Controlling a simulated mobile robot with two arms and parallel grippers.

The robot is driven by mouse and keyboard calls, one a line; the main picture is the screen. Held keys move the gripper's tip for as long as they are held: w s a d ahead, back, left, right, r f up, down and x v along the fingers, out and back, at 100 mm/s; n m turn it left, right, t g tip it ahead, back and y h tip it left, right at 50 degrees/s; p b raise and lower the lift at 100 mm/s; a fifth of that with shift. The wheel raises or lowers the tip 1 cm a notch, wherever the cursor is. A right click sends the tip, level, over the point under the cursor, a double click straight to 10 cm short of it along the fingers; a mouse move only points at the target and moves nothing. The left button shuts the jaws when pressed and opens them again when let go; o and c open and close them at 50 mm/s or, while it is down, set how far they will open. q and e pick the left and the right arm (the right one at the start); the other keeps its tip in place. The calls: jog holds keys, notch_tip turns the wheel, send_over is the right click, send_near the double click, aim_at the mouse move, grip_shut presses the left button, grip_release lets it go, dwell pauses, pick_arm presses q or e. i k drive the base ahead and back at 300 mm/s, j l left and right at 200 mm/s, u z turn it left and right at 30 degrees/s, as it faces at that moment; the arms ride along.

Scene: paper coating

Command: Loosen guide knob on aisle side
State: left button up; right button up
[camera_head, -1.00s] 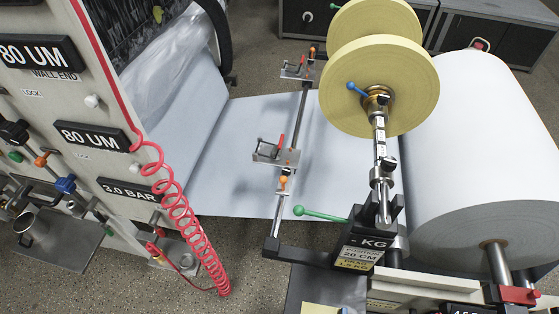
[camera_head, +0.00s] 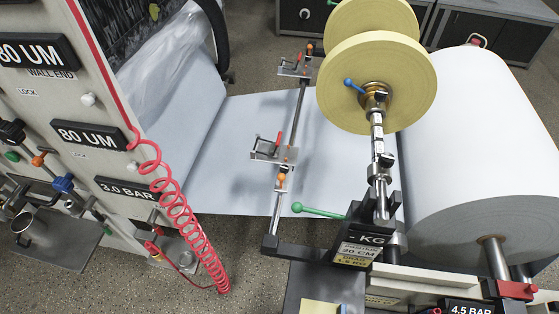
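A steel cross bar (camera_head: 300,108) runs over the pale paper web (camera_head: 240,132) and carries two edge guides. The nearer guide (camera_head: 268,150) is a metal plate with a bracket and a red lever (camera_head: 278,142). A small orange knob (camera_head: 281,180) stands on the bar just below it. The farther guide (camera_head: 293,68) has its own orange knob (camera_head: 309,48) near the far paper edge. Which guide is the aisle-side one is not labelled in view. I cannot tell how tight either knob is. Neither of my grippers is in view.
Yellow discs (camera_head: 378,85) on a shaft with a blue handle (camera_head: 354,85) stand right of the bar. A green-knobbed lever (camera_head: 318,211) reaches toward the bar. A large white roll (camera_head: 480,140) is at right. A red coiled hose (camera_head: 180,210) hangs from the left panel.

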aim_at(284, 169)
jog(key=k+j+z, duration=0.15)
jog(key=z, duration=0.35)
jog(key=k+z, duration=0.25)
jog(key=z, duration=0.25)
jog(key=k+z, duration=0.2)
jog(key=z, duration=0.3)
